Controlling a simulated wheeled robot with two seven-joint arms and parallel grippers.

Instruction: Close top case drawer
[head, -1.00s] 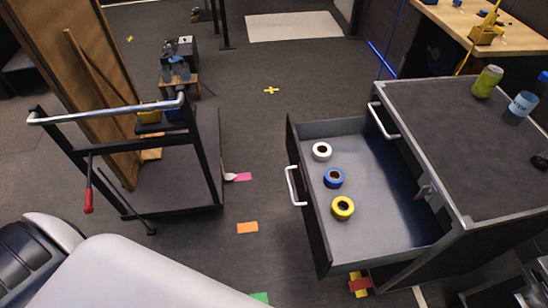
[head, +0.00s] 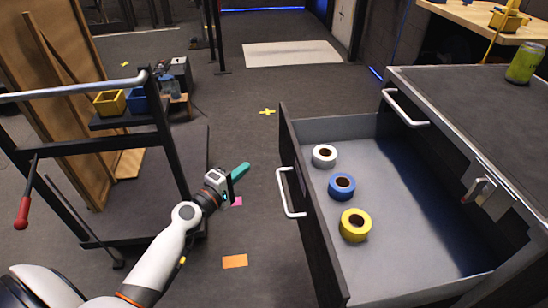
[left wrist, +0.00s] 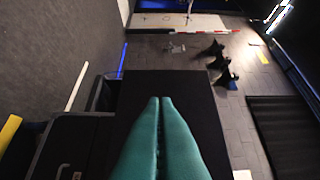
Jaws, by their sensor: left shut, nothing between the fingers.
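The top drawer (head: 312,235) of the dark case (head: 470,105) is pulled well out to the left. Its white bar handle (head: 287,193) is on the drawer's front face. A white tape roll (head: 324,165), a blue tape roll (head: 341,195) and a yellow tape roll (head: 355,233) lie inside. My left gripper (head: 241,171) is left of the drawer front, apart from it, with teal fingers together and empty. The closed fingers (left wrist: 160,125) also show in the left wrist view. My right gripper is not in view.
A cart with a metal push bar (head: 75,91) stands left of my left arm. A green can (head: 523,64) stands on the case top. A workbench (head: 480,15) is behind the case. The floor between cart and drawer is open, with coloured tape marks (head: 234,261).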

